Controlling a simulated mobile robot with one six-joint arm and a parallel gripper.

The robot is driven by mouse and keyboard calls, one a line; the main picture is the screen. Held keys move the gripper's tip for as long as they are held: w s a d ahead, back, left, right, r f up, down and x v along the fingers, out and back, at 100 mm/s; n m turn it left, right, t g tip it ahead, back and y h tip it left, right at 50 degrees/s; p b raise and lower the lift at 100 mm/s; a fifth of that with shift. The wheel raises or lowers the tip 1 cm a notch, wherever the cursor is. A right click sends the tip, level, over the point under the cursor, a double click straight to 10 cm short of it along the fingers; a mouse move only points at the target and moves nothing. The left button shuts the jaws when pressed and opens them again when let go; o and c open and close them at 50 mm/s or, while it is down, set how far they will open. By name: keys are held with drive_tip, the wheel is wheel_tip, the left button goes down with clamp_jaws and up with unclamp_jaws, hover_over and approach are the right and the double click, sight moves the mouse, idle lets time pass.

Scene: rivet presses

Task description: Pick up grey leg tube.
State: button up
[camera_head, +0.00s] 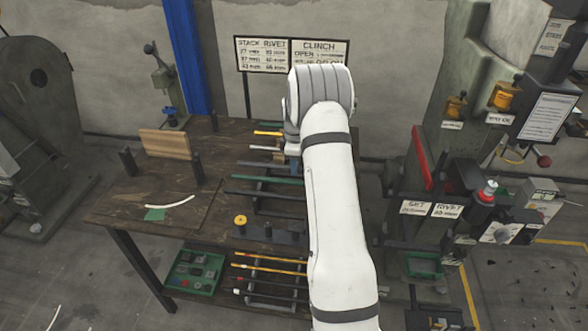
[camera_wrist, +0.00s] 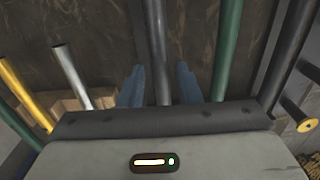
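A grey tube (camera_wrist: 158,45) runs between the two blue fingers of my gripper (camera_wrist: 160,88) in the wrist view. A gap shows on each side of it, so the fingers are open around it and not closed on it. In the head view the grey tube (camera_head: 264,166) lies on the rack at the table's right side, its right part hidden by my arm. My gripper (camera_head: 294,148) shows there only as a small blue piece beside the arm.
Beside the grey tube in the wrist view are a silver tube (camera_wrist: 72,75), a yellow tube (camera_wrist: 22,92), a green tube (camera_wrist: 228,45) and a black tube (camera_wrist: 291,50). The wooden table (camera_head: 120,205) carries a wooden block (camera_head: 166,144). A press (camera_head: 490,205) stands at right.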

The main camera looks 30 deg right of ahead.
clamp_jaws()
